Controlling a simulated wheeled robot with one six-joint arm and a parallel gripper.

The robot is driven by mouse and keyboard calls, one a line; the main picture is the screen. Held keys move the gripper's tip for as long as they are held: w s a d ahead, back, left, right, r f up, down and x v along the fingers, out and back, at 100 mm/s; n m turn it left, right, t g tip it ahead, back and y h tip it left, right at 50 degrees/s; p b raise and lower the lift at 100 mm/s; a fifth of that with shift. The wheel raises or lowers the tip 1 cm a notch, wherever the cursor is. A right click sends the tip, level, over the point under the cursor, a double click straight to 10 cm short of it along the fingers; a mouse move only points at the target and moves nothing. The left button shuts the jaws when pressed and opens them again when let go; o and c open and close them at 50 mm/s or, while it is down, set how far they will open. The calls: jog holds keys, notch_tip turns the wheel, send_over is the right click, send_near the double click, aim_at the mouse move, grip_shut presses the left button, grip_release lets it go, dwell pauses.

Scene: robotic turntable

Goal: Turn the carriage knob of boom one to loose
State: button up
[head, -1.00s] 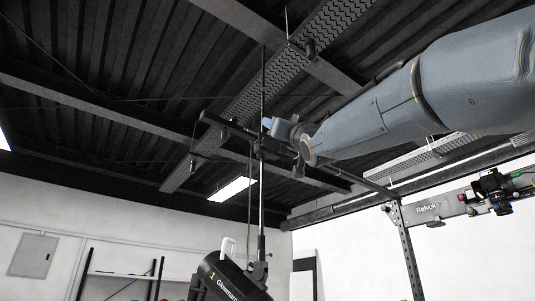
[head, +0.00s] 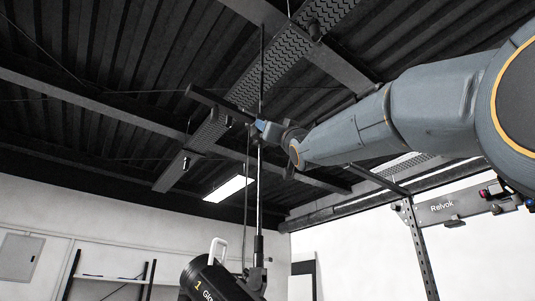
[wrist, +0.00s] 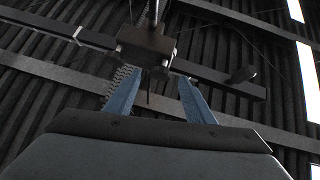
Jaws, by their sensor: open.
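Boom one's dark bar (head: 212,102) runs under the ceiling, meeting a vertical pole (head: 259,200) above the black lamp marked 1 (head: 208,281). In the wrist view the dark carriage block (wrist: 147,45) sits on the boom bar (wrist: 215,74), just beyond my fingertips. My gripper (wrist: 159,75) is open, its two blue fingers apart below the block. A small dark part under the block shows between the fingertips; I cannot tell whether it is the carriage knob or which way it is set. In the head view my gripper (head: 263,127) is at the pole and my wrist covers much of the carriage.
Ceiling beams and a perforated cable tray (head: 275,68) are overhead. A lit ceiling panel (head: 229,188) is beyond the pole. A grey Relvok rail (head: 450,207) on an upright (head: 418,250) stands at the right. A dark lump (wrist: 242,74) sits on the boom bar.

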jog(key=shift+p+x, duration=0.95)
jog(key=shift+x, duration=0.85)
jog(key=shift+s, duration=0.1)
jog(key=c, duration=1)
jog(key=shift+n+y, duration=0.4)
jog(key=shift+n, duration=0.1)
jog(key=shift+w+d+r+n+g+y+p, duration=0.15)
jog(key=shift+n+g+y+p, duration=0.5)
jog(key=shift+n+g+y, duration=1.8)
jog(key=shift+w+d+r+n+g+y+p, duration=0.15)
jog(key=shift+n+g+y+p, duration=0.8)
jog(key=shift+n+g, duration=2.7)
jog(key=shift+w+d+n+g+y+p, duration=0.1)
jog(key=shift+d+n+g+y+p, duration=0.25)
jog(key=shift+n+g+y, duration=2.8)
jog(key=shift+r+n+t+h, duration=0.1)
jog(key=shift+n+t+h, duration=0.1)
jog(key=shift+n+h, duration=0.85)
jog(key=shift+r+n+t+h, duration=0.15)
jog(key=shift+n+h, duration=0.15)
jog(key=shift+n, duration=1.3)
